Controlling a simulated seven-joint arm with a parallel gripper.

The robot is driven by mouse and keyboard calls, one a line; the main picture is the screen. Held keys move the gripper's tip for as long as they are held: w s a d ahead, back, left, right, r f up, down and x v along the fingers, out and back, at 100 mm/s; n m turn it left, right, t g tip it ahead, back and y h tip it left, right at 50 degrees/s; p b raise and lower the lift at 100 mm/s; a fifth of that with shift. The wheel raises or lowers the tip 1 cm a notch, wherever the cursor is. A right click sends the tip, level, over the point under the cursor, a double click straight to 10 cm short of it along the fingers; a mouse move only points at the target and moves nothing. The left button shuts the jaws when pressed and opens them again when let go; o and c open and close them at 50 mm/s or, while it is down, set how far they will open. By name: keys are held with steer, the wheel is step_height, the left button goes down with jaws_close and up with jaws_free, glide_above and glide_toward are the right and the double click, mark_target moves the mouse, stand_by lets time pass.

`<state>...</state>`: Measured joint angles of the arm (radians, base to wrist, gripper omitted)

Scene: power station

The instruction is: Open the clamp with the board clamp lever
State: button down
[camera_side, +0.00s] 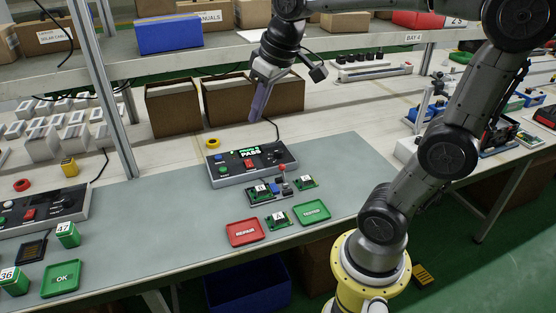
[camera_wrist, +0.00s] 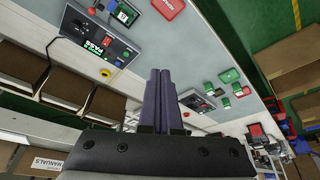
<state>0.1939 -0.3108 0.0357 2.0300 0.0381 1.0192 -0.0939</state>
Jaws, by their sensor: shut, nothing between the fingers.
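The board clamp (camera_side: 280,187) stands on the grey-green mat in front of the tester (camera_side: 252,165), whose screen reads PASS. Its lever has a red knob (camera_side: 283,168) standing up at the back. A green board (camera_side: 259,193) sits at the clamp's left side; how it is held is too small to tell. My gripper (camera_side: 257,115) is shut and empty, high above and behind the tester, well apart from the lever. In the wrist view its two dark fingers (camera_wrist: 160,72) lie together, and the tester (camera_wrist: 92,42) shows to their left.
Loose green boards (camera_side: 306,183) (camera_side: 278,219) lie near the clamp. A red REPAIR tray (camera_side: 245,232) and a green tray (camera_side: 311,212) stand in front. Cardboard bins (camera_side: 172,108) are behind my gripper, below a shelf (camera_side: 190,62). A metal post (camera_side: 118,100) rises at left.

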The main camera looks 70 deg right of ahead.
steer(key=w+d+f+m+g, duration=0.1)
steer(key=w+d+f+m, duration=0.1)
steer(key=w+d+f, duration=0.4)
steer(key=w+d+f+m+g, duration=0.1)
steer(key=w+d+f+g, duration=0.15)
steer(key=d, duration=0.55)
steer(key=s+d+f+m+g+y, duration=0.1)
steer(key=s+d+f+m, duration=0.1)
steer(key=d+f, duration=0.9)
steer(key=shift+f+m+y, duration=0.4)
steer(key=shift+f, duration=0.1)
steer(key=f, duration=0.3)
steer(key=a+f, duration=0.1)
steer(key=f, duration=0.6)
steer(key=shift+s+a, duration=0.15)
steer(key=shift+s, duration=0.1)
